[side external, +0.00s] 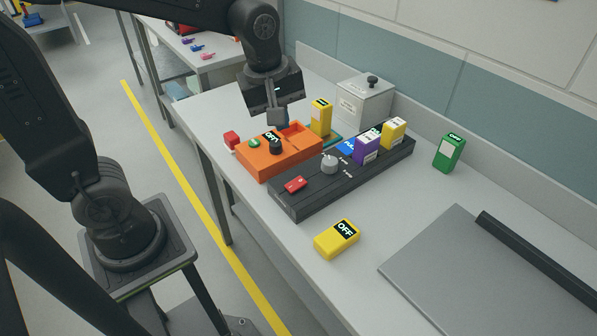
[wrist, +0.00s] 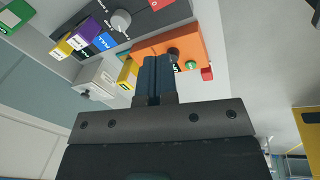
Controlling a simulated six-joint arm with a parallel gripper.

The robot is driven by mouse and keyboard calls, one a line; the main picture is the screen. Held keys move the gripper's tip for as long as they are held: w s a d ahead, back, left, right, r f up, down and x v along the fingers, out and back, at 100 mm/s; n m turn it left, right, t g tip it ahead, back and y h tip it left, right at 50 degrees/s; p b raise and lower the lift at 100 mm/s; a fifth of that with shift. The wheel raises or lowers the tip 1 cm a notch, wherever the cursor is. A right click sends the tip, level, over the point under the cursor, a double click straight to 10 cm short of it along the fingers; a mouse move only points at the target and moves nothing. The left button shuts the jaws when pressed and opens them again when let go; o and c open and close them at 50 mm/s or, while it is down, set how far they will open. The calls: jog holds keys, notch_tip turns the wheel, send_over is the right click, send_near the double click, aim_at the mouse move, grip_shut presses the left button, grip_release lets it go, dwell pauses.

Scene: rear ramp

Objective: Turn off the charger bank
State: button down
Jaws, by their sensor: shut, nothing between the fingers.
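A long dark grey bank (side external: 300,202), which looks like the charger bank, lies on the table. It has a red rocker-like switch (side external: 295,184) near its front end and a grey round knob (side external: 330,163) with small white markings beside it. Purple (side external: 367,150), blue (side external: 346,147) and yellow (side external: 394,133) blocks sit in its far part. The knob also shows in the wrist view (wrist: 121,20). My gripper (side external: 277,118) is shut and empty, pointing down over the far side of the orange box, away from the bank's switch and knob.
The orange box (side external: 262,165) has a black knob, a green button and a red piece at its side. A yellow block (side external: 320,118) stands behind it. A grey lidded box (side external: 364,102), a green block (side external: 448,153) and a yellow OFF block (side external: 337,239) stand around the bank.

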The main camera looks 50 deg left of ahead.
aim_at(298, 181)
jog(key=w+f+n, duration=0.2)
jog(key=n, duration=0.1)
jog(key=shift+w+g, duration=0.2)
jog(key=shift+g, duration=0.2)
jog(key=f, duration=0.4)
jog(key=w+f, duration=0.1)
jog(key=f, duration=0.8)
jog(key=shift+w+d+f, duration=0.1)
jog(key=shift+w+f, duration=0.25)
jog(key=shift+f, duration=0.05)
jog(key=shift+f, duration=0.1)
jog(key=shift+f, duration=0.15)
jog(key=shift+s, duration=0.15)
